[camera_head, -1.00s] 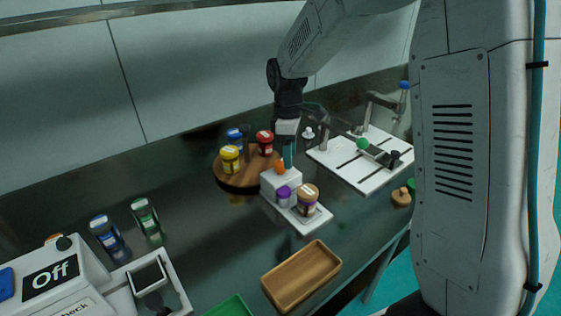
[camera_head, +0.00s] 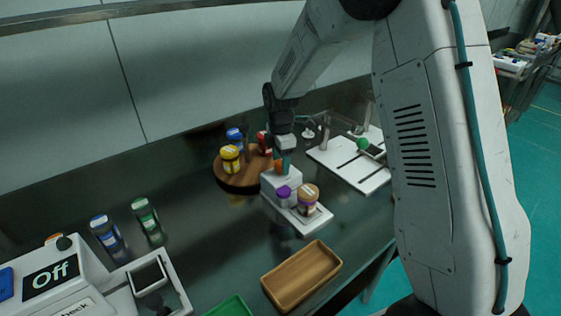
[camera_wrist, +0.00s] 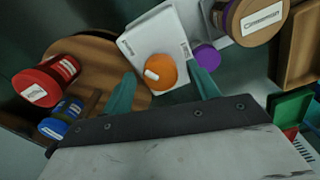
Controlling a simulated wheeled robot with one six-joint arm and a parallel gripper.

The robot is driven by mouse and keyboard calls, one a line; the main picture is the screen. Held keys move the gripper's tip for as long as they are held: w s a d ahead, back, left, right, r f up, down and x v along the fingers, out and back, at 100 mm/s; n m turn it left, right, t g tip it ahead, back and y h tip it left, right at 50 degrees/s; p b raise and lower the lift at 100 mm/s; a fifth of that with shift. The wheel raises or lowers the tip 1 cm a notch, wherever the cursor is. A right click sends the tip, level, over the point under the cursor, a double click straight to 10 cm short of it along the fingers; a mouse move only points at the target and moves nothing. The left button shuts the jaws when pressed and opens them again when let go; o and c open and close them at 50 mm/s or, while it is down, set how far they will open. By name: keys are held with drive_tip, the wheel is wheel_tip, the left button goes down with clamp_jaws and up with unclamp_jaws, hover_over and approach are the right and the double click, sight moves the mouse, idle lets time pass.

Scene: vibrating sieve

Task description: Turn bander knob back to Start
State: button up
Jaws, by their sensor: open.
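An orange round knob (camera_wrist: 160,71) with a white mark sits on top of a white box-shaped machine (camera_wrist: 150,38). In the head view the orange knob (camera_head: 278,166) is partly hidden by my gripper (camera_head: 286,160). A purple knob (camera_wrist: 206,57) is on the machine's side, also seen in the head view (camera_head: 283,192). My gripper (camera_wrist: 162,80) is open, its teal fingers to the left and right of the orange knob in the wrist view. I cannot tell whether they touch it. The small print on the machine is not readable.
A jar (camera_head: 307,196) stands on the machine's low base. A round wooden stand (camera_head: 240,182) with yellow, red and blue jars is close behind-left. A white slotted board (camera_head: 350,167) is to the right, a wooden tray (camera_head: 300,275) in front. An "Off" sign (camera_head: 50,275) shows at left.

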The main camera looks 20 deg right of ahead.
drive_tip(key=shift+f, duration=0.3)
drive_tip(key=c, duration=1)
